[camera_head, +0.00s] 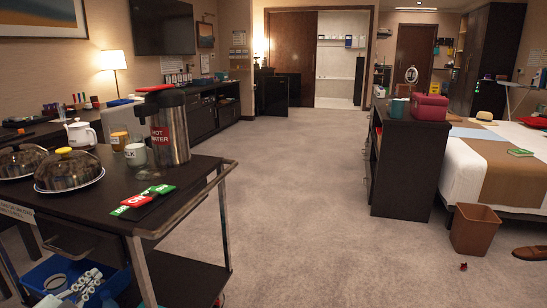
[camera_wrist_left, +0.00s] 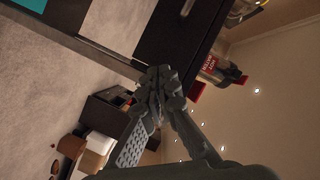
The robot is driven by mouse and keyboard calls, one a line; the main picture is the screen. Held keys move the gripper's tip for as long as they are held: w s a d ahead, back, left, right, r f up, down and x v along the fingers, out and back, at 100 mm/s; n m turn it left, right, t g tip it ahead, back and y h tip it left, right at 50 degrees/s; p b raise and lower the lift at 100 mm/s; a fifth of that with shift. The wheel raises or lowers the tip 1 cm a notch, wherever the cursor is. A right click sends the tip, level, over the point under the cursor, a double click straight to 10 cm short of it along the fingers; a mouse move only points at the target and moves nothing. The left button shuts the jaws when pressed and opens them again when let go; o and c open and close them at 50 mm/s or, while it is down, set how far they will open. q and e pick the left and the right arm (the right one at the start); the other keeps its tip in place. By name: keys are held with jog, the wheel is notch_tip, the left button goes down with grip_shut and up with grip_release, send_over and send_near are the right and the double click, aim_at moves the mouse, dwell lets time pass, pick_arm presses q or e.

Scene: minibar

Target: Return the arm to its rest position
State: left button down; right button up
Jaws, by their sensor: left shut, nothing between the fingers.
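My left gripper (camera_wrist_left: 158,84) shows in the left wrist view, with its dark grey fingers closed together and nothing seen between them. It overlaps the dark trolley in that picture; I see no contact, but the gap is hard to judge. I cannot pick out either gripper clearly in the head view, and my right gripper is not in view. The serving trolley (camera_head: 95,213) stands at the left of the head view. The hot water dispenser (camera_head: 171,133) stands upright on it and also shows, turned sideways, in the left wrist view (camera_wrist_left: 211,66).
On the trolley top are domed dishes (camera_head: 70,172), a labelled cup (camera_head: 135,155) and a card tray (camera_head: 146,199). A blue bin (camera_head: 45,270) with pale items sits below. A dark cabinet (camera_head: 404,180) and brown waste bin (camera_head: 475,230) stand right. Open carpet lies between.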

pick_arm(q)
jog(key=s+f+n+g+y, duration=0.2)
jog(key=s+f+n+g, duration=0.3)
jog(key=f, duration=0.8)
jog(key=s+d+f+n+g+h, duration=0.1)
jog(key=s+d+f+g, duration=0.3)
jog(key=s, duration=0.5)
jog(key=s+d+f+n+g+h, duration=0.1)
jog(key=s+d+f+g, duration=0.3)
jog(key=s+d+f, duration=0.4)
notch_tip(320, 180, down, 3)
jog(key=shift+s+d+f+n, duration=0.15)
jog(key=shift+s+n, duration=0.25)
jog(key=shift+s, duration=0.3)
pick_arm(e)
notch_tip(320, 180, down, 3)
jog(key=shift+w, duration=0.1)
